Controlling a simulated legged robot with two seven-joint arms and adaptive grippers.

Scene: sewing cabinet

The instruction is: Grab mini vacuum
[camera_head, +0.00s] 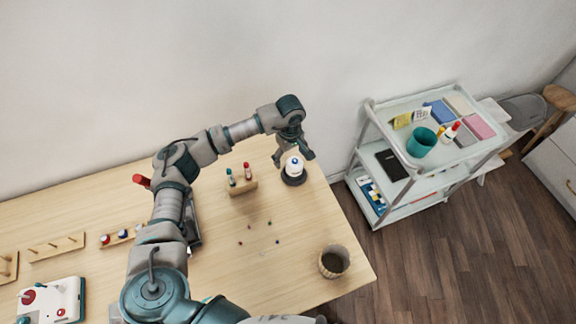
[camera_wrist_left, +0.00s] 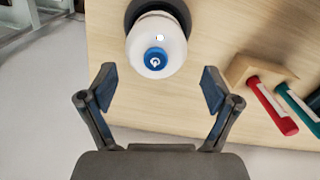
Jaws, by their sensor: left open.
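The mini vacuum (camera_head: 293,166) is a small white rounded body with a blue button on top and a dark round base. It stands upright near the back right of the wooden table. In the left wrist view the vacuum (camera_wrist_left: 156,42) lies just beyond the fingertips, centred between them. My left gripper (camera_head: 294,156) is open and empty above and behind the vacuum, with its two fingers spread; its fingers also show in the wrist view (camera_wrist_left: 157,86). I see no contact with the vacuum. My right gripper is not in view.
A wooden holder (camera_head: 243,187) with red and green tubes stands just left of the vacuum. A woven basket (camera_head: 334,262) is at the table's front right, with small loose pins between. A white cart (camera_head: 376,122) stands beyond the right edge. The wall is close behind.

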